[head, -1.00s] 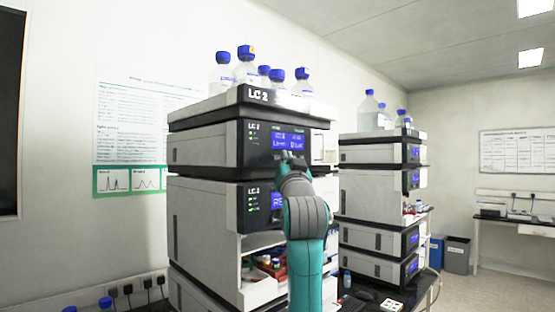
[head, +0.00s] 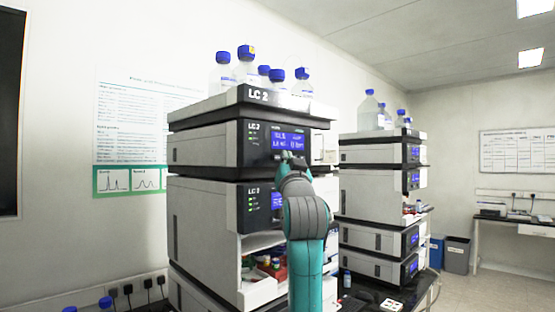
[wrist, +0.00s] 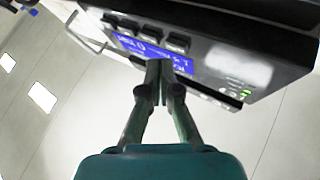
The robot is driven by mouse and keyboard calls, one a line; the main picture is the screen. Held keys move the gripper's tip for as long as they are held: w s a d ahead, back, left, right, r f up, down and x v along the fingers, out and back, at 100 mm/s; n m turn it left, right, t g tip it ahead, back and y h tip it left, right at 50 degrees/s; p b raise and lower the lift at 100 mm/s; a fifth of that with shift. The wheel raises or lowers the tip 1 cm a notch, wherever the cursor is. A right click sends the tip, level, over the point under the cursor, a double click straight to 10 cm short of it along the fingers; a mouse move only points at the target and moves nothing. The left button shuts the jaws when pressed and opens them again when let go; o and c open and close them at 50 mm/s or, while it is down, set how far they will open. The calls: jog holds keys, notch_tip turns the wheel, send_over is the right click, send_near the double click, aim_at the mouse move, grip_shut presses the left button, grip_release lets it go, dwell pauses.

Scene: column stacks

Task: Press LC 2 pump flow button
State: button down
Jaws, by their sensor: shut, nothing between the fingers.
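The LC 2 stack (head: 258,96) stands in the middle of the head view. Its upper module has a black front with a lit blue display (head: 289,141) and small green lights at its left. My gripper (head: 291,157) is at this front, around the display's lower edge; my wrist hides the area below. In the wrist view the panel is upside down, and my shut, empty fingertips (wrist: 160,66) overlap the blue display (wrist: 135,45). Several dark buttons (wrist: 148,33) lie in a row beside it. Their labels cannot be read, and I cannot tell whether the fingertips touch one.
Blue-capped bottles (head: 246,70) stand on top of the stack. An open compartment with vials (head: 268,264) is lower down, left of my arm. A second instrument stack (head: 372,194) stands to the right. Clear floor (head: 490,286) lies at the far right.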

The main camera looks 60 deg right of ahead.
jog(key=shift+w, duration=0.2)
jog(key=shift+w+d, duration=0.1)
jog(key=shift+w, duration=0.1)
jog(key=shift+w+d, duration=0.1)
jog(key=shift+w, duration=0.3)
dwell(0.9)
jog(key=shift+s, duration=0.1)
jog(key=shift+s+a, duration=0.2)
jog(key=shift+s, duration=0.5)
jog(key=shift+s+a, duration=0.2)
jog(key=shift+s, duration=0.6)
jog(key=shift+s+a, duration=0.15)
jog(key=shift+s, duration=0.7)
jog(key=shift+s+a, duration=0.2)
jog(key=shift+s, duration=0.6)
